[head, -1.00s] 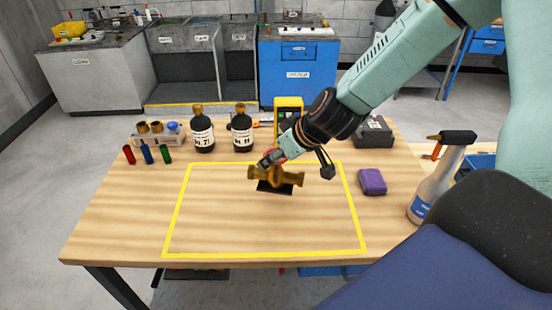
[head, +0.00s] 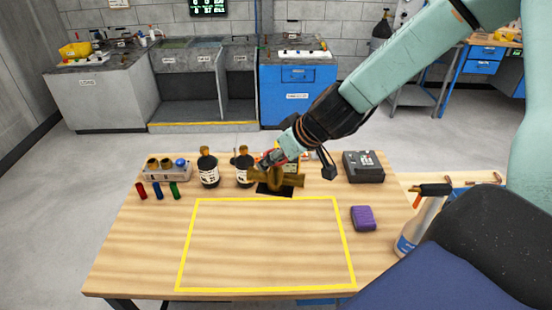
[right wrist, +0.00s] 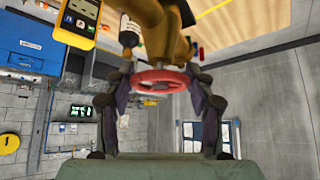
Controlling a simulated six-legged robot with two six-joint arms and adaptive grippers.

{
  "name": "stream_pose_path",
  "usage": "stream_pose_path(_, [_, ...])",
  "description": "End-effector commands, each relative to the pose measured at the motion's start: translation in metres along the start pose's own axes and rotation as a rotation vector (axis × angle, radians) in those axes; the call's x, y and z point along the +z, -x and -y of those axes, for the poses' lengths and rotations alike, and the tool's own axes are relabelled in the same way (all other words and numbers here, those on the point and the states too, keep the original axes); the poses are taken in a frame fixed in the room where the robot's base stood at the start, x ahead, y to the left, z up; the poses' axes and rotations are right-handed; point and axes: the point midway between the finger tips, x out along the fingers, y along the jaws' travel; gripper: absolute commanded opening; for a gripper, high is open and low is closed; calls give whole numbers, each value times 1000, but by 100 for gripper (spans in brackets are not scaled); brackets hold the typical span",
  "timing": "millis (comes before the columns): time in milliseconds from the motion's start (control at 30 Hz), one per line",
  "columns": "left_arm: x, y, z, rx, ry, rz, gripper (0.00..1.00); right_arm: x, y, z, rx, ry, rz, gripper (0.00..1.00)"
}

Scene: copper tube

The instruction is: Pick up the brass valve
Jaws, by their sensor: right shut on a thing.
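The brass valve (head: 286,180) is held by my right gripper (head: 272,160) in the head view, in front of the far part of the wooden table, just beyond the yellow outline. In the right wrist view the valve's brass body (right wrist: 160,25) is at the top, with its red handwheel (right wrist: 162,81) between the two fingers of my right gripper (right wrist: 160,92). The fingers are shut on the handwheel. A dark flat patch (head: 262,188) shows just below the valve; I cannot tell whether it is part of it. My left gripper is not in view.
Two dark bottles (head: 208,170) and a yellow meter (right wrist: 78,22) are close to the valve. A purple sponge (head: 363,218), a dark box (head: 363,167) and a spray bottle (head: 420,225) are on the right. The yellow-outlined area (head: 188,245) is empty.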

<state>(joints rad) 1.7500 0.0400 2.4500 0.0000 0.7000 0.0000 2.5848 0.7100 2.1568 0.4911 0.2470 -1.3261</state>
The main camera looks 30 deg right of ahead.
Motion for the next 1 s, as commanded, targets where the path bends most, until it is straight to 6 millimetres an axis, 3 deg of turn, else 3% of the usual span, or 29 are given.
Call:
stream_pose_path(67, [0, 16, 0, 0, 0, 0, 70, -12, 15, 0, 1, 0, -3, 0])
stream_pose_path(700, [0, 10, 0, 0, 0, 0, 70, -39, 47, -1, 3, 0, -4, 0])
stream_pose_path(1000, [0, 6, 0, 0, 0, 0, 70, -40, 49, 0, 1, 1, -3, 0])
